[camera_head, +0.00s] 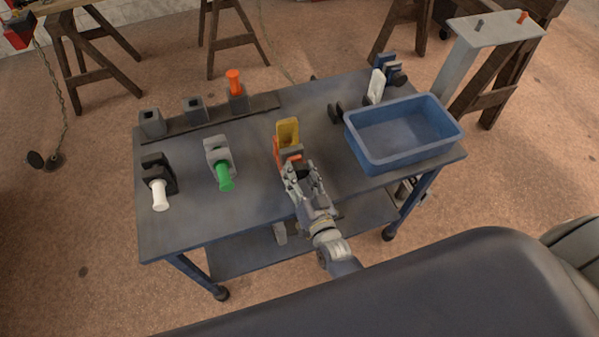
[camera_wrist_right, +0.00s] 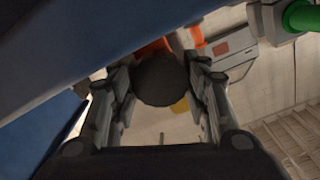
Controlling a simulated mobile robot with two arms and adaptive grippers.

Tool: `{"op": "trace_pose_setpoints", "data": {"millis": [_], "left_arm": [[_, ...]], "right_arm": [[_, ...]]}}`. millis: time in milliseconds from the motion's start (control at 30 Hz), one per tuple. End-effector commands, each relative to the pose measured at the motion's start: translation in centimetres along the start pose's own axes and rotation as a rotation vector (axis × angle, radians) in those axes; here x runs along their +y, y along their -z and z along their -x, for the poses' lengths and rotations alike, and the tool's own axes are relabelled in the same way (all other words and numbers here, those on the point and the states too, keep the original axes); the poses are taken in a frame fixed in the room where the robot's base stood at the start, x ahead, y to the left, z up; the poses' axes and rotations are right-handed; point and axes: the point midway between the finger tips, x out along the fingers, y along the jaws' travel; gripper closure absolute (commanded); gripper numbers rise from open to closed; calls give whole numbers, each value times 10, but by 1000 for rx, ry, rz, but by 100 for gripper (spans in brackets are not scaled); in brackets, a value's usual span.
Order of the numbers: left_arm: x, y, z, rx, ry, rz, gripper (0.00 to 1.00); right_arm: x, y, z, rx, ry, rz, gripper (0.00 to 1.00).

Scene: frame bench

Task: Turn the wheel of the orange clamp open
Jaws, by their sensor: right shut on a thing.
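My right gripper (camera_head: 302,176) is at the clamp's near side. In the right wrist view the dark round wheel (camera_wrist_right: 161,80) sits between the two fingers, which close on it from both sides. Behind it, orange parts of the clamp (camera_wrist_right: 155,47) show. In the head view the gripper hides the wheel. My left gripper is in neither view.
A grey clamp with a green handle (camera_head: 224,176) and a black clamp with a white handle (camera_head: 160,195) stand to the left. A blue bin (camera_head: 455,134) is at the right. A rack with an orange-handled piece (camera_head: 234,82) lies behind.

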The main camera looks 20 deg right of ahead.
Motion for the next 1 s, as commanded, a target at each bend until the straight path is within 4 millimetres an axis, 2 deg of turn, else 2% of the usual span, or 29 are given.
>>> {"op": "trace_pose_setpoints", "data": {"millis": [167, 200, 267, 300, 600, 733, 867, 1000], "left_arm": [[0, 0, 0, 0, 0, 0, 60], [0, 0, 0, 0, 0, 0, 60], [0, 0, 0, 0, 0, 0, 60], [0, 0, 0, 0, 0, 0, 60], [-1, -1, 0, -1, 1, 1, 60], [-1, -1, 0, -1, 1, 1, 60], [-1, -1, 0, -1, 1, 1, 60], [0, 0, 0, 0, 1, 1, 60]], "right_arm": [[0, -2, 1, -5, -1, -1, 81], [0, -2, 1, -5, -1, -1, 52], [0, -2, 1, -5, -1, -2, 39], [0, -2, 1, -4, -1, -2, 36], [0, -1, 1, -2, -1, -2, 36], [0, -1, 8, -3, -1, -2, 36], [0, -2, 26, -4, -1, -2, 36], [0, -2, 55, -6, -2, -2, 36]]}}
